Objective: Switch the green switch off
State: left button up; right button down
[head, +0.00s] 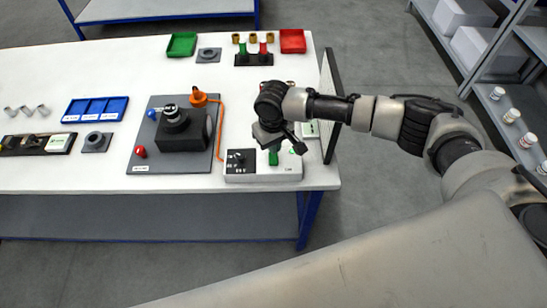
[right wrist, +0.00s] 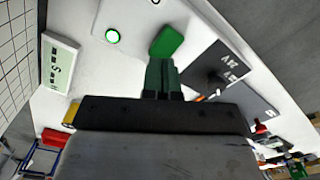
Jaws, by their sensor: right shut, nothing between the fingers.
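The green switch (head: 273,158) stands on a white and dark control box (head: 285,172) near the front right corner of the table. It also shows in the right wrist view (right wrist: 167,41), just beyond my fingertips. My right gripper (head: 273,146) is shut and empty, pointing down over the box close to the switch. In the right wrist view its fingertips (right wrist: 161,64) lie at the near edge of the switch; whether they touch it I cannot tell. A green lamp (right wrist: 113,36) glows beside the switch. My left gripper is not in view.
A grey board (head: 145,115) with a black device and orange cable lies left of the box. An upright dark-edged panel (head: 331,100) stands at the table's right end. A small display (right wrist: 60,63) sits near the box. Blue bins (head: 95,109) are farther left.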

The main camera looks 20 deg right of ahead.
jog(key=shift+f+b, duration=0.4)
jog(key=shift+f, duration=0.75)
jog(key=shift+r, duration=0.15)
notch_tip(320, 180, up, 7)
jog(key=p, duration=0.8)
dwell(0.3)
dwell(0.4)
